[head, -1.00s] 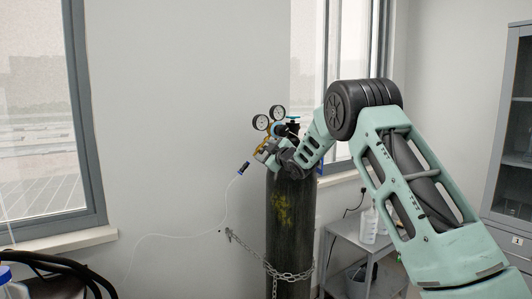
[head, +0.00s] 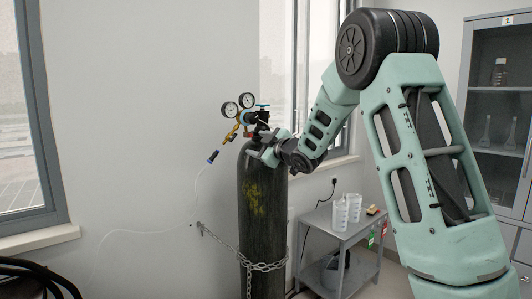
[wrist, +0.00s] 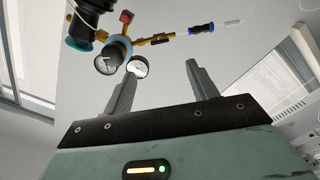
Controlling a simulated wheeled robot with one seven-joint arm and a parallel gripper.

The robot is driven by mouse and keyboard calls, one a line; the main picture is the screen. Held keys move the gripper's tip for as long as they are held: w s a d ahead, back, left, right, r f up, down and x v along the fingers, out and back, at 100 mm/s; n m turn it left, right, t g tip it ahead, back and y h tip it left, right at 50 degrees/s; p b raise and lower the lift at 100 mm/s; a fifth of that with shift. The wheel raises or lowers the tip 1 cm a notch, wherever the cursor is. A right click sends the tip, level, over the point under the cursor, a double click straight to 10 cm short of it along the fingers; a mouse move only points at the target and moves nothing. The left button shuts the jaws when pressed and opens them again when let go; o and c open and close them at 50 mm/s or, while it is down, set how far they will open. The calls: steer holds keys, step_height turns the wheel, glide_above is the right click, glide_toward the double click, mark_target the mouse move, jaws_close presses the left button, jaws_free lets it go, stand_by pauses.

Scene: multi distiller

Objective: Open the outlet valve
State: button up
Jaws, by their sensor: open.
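A dark gas cylinder (head: 262,210) stands upright and carries a brass regulator (head: 233,131) with two round gauges (head: 231,108) and a teal-topped handle (head: 262,105). In the wrist view, the brass outlet line (wrist: 140,41) runs right from the regulator body, past a small black part (wrist: 160,40), to a blue-and-black end fitting (wrist: 201,28). A red knob (wrist: 126,16) sits above the line. I cannot tell for sure which part is the outlet valve. My gripper (wrist: 160,70) is open and empty; one finger overlaps a gauge in that view. In the head view it is beside the cylinder top, below the regulator.
A chain (head: 262,266) holds the cylinder near the wall. A thin white hose (head: 150,235) hangs left of it. Clear room lies left of the regulator.

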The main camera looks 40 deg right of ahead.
steer(key=s, duration=0.3)
steer(key=shift+s, duration=0.2)
stand_by(0.4)
steer(key=s+a+f+m+g, duration=0.15)
steer(key=a+f, duration=0.25)
steer(key=a, duration=0.4)
steer(key=s+a+f+m+g, duration=0.1)
steer(key=a+f+g, duration=0.2)
steer(key=a, duration=0.5)
steer(key=s+a+f+g+y, duration=0.2)
steer(key=s+a+f+g, duration=0.4)
steer(key=s+a, duration=0.6)
steer(key=s+a+f+g, duration=0.2)
steer(key=s, duration=0.6)
steer(key=s+a+f+g+h, duration=0.1)
steer(key=s+a+f+g, duration=0.2)
steer(key=s, duration=0.6)
steer(key=s+a+f+g+h, duration=0.1)
steer(key=s+a+f+g, duration=0.1)
steer(key=s, duration=0.7)
steer(key=shift+s+a+f, duration=0.2)
steer(key=shift+a+f, duration=0.05)
steer(key=shift+f, duration=0.1)
